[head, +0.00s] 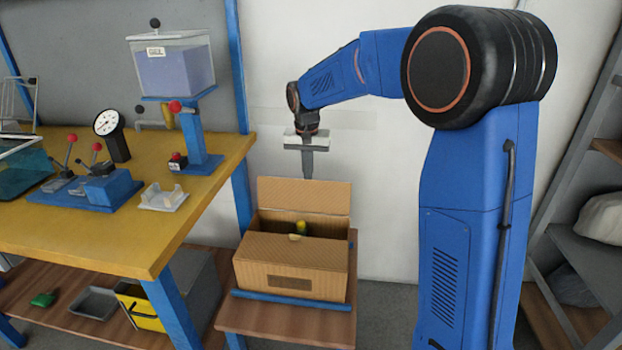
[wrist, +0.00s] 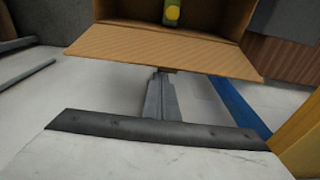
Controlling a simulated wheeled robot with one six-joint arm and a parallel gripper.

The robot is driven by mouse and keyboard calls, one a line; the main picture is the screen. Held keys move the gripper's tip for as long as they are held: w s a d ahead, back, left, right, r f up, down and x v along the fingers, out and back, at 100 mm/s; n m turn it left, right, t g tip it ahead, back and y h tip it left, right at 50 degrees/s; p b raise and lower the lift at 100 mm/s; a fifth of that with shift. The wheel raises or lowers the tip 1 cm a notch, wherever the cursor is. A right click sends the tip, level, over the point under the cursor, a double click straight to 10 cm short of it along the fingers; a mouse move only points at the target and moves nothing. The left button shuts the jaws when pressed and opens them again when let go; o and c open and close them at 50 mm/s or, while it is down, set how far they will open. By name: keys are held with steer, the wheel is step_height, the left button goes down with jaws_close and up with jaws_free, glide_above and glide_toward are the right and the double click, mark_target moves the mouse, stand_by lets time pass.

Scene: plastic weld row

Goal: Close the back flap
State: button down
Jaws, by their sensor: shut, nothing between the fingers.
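A brown cardboard box (head: 290,272) stands on a small wooden stand. Its back flap (head: 305,196) stands up, leaning backward, and shows as a wide brown panel in the wrist view (wrist: 165,48). The front flap (head: 285,247) lies across the front of the opening. Inside the box is a yellow-green item (head: 301,228), also in the wrist view (wrist: 172,13). My gripper (head: 308,174) points down behind the back flap, shut and empty. In the wrist view its fingertips (wrist: 161,76) reach the flap's edge; I cannot tell whether they touch it.
A yellow workbench (head: 110,232) stands to the left, with a blue lever fixture (head: 95,188), a dial gauge (head: 113,135) and a clear tank (head: 170,65). A blue bench leg rises beside the box. A white wall is behind; grey shelves (head: 585,240) stand at right.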

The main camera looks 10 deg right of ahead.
mark_target(306, 185)
steer(key=s+t, duration=0.1)
steer(key=s+a+r+t, duration=0.1)
steer(key=shift+s+a+t+h, duration=0.1)
steer(key=shift+s+t+h, duration=0.2)
steer(key=shift+h, duration=0.1)
steer(key=shift+s+a+t+h, duration=0.25)
steer(key=shift+s+t, duration=0.3)
steer(key=shift+s, duration=0.05)
steer(key=shift+s+a+t+h, duration=0.2)
steer(key=shift+s+t+h, duration=0.05)
steer(key=shift+s+t, duration=0.3)
steer(key=shift+s+a+f, duration=0.1)
steer(key=shift+s+a, duration=0.2)
steer(key=shift+s, duration=0.4)
steer(key=shift+s+a, duration=0.25)
steer(key=shift+s, duration=0.4)
steer(key=shift+s+a+f, duration=0.55)
steer(key=shift+s+f, duration=0.75)
steer(key=shift+s, duration=0.1)
steer(key=shift+s+a+f, duration=0.55)
steer(key=shift+s+f, duration=0.8)
steer(key=shift+s+a+f, duration=0.55)
steer(key=shift+s+f, duration=0.75)
steer(key=shift+s, duration=0.1)
steer(key=shift+s+f, duration=0.15)
